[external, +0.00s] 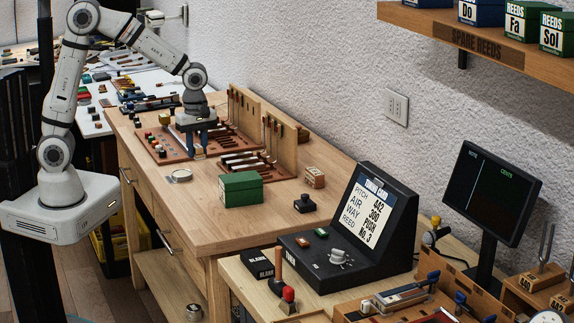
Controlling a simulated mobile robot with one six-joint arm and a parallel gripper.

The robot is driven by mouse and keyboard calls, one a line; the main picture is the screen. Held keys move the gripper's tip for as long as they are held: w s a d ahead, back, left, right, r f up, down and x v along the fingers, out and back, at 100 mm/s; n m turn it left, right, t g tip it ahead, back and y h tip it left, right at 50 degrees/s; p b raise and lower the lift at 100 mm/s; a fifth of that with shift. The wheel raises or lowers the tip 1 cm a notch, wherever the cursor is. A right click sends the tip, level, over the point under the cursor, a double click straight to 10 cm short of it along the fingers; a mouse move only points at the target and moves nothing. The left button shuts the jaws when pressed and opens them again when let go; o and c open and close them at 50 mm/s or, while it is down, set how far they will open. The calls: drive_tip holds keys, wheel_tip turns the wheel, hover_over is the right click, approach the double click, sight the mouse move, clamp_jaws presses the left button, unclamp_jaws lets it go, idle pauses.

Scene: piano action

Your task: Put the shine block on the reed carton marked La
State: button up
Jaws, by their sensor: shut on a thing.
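My gripper (200,147) points down over the back part of the wooden bench, with its blue fingers shut on a small pale block (199,154). This looks like the shine block, but its markings are too small to read. The block is close above or at the edge of the brown tool tray; I cannot tell if it touches. A green carton (241,190) stands upright on the bench, in front of and to the right of my gripper. No La mark is legible on it. On the shelf, cartons marked Fa (520,24) and Sol (556,35) show.
A wooden tool rack (282,143) stands behind the tray. A black console (350,235) stands at the right.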

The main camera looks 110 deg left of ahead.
wheel_tip(320, 180, up, 6)
drive_tip(key=m+p, duration=0.1)
drive_tip(key=p, duration=0.1)
hover_over(240, 177)
drive_tip(key=f, duration=0.9)
drive_tip(key=shift+a+f+p, duration=0.2)
drive_tip(key=shift+p, duration=0.2)
drive_tip(key=shift+f, duration=0.15)
drive_tip(key=o, duration=0.9)
drive_tip(key=shift+o, duration=0.2)
